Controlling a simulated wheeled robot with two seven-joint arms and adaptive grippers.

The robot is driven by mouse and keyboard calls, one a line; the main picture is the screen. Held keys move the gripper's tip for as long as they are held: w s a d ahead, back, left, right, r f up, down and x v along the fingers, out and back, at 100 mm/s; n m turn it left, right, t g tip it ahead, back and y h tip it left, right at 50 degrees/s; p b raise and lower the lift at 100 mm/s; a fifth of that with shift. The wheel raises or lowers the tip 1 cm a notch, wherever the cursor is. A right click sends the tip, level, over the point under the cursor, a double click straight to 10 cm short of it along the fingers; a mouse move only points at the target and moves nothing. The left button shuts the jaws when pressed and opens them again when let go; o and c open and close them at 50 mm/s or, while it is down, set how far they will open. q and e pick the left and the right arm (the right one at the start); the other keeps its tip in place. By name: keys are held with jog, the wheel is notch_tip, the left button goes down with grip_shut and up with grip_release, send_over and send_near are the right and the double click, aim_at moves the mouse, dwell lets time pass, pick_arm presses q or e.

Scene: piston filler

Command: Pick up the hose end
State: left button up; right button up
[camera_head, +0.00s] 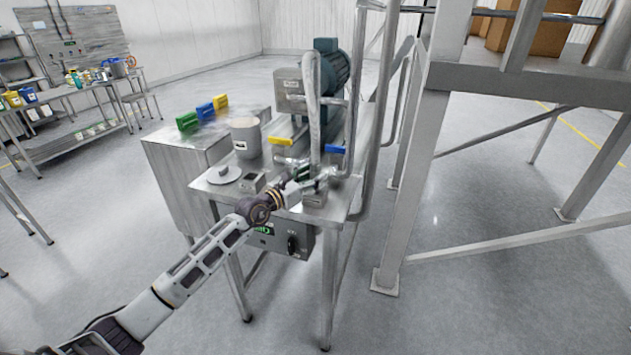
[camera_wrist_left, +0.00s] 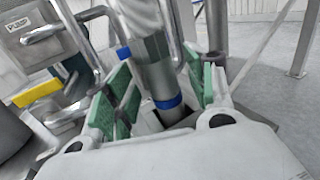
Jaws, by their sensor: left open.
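The grey hose (camera_head: 314,105) comes down in front of the pump motor to the front part of the steel table. Its end is a metal fitting (camera_wrist_left: 156,72) with a blue ring (camera_wrist_left: 168,102) near the bottom, upright and slightly tilted in the left wrist view. My left gripper (camera_head: 304,180) reaches in from the left over the table at the hose's lower end. In the left wrist view, the green finger pads of my left gripper (camera_wrist_left: 163,88) are open on both sides of the fitting. Gaps show beside the fitting, mostly on the right. My right gripper is out of view.
The table (camera_head: 344,205) also carries a grey pot (camera_head: 246,138), a round lid (camera_head: 224,175) and yellow (camera_head: 281,140) and blue (camera_head: 336,149) valve handles. A blue-green motor (camera_head: 333,62) stands behind. Vertical pipes and a steel frame (camera_head: 428,150) bound the right side. A control box (camera_head: 280,238) hangs below.

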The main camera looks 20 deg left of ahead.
pick_arm(q)
jog(key=shift+x, duration=0.85)
grip_shut()
